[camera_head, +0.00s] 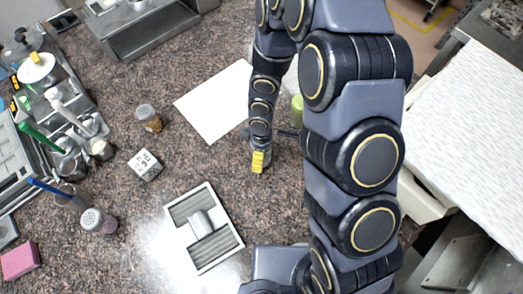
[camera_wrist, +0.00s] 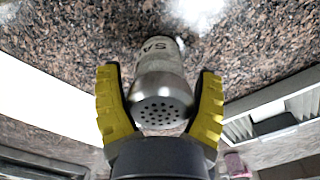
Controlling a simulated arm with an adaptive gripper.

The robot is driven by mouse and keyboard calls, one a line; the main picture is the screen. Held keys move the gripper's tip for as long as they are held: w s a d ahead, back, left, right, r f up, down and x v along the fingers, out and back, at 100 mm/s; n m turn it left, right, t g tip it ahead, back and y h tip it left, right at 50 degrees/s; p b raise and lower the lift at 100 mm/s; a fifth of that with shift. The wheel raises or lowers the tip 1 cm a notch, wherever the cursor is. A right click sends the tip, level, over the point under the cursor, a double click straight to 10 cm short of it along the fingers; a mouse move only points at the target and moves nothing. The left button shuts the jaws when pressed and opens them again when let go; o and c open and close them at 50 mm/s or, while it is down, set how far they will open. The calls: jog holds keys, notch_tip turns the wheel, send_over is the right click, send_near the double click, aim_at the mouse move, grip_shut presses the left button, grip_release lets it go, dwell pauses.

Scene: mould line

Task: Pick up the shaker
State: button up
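The shaker (camera_wrist: 162,88) has a perforated metal cap and a pale body with dark letters, partly readable as "SA". In the wrist view it lies between the two yellow fingers of my gripper (camera_wrist: 158,72), cap towards the palm. The fingertips stand apart to either side of its body, with gaps showing; the fingers are open around it. Near the cap the gaps are narrow, and I cannot tell whether they touch. In the head view my gripper (camera_head: 259,161) is over the granite counter, and this shaker is hidden by my arm.
A white sheet (camera_head: 212,103) lies left of my gripper, with a grey-framed tray (camera_head: 177,207) below it. A spice jar (camera_head: 149,118), a white lettered cube (camera_head: 145,165) and a pink-filled shaker (camera_head: 98,221) stand further left. A green item (camera_head: 297,108) stands beside my arm.

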jog(key=c, duration=0.5)
